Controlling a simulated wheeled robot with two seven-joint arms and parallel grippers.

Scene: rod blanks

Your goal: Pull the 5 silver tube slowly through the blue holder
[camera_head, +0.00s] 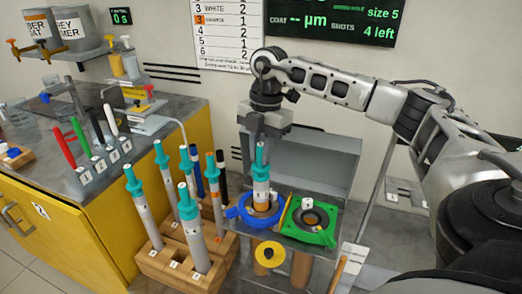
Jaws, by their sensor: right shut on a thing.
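A silver tube (261,185) with a teal top stands upright in the blue ring holder (240,212). Its lower part inside the ring is hidden. My right gripper (262,145) comes down from above and is shut on the teal top of this tube. More silver tubes with teal tops, such as this one (196,235), stand in the wooden rack (160,270) left of the holder. I cannot read a number on the held tube. My left gripper is not in view.
A green square holder (325,236) sits right of the blue one, before a grey box panel (325,165). Dark and coloured rods stand at the back of the rack. A yellow disc (269,254) hangs in front. Markers (92,135) stand on the left counter (60,185).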

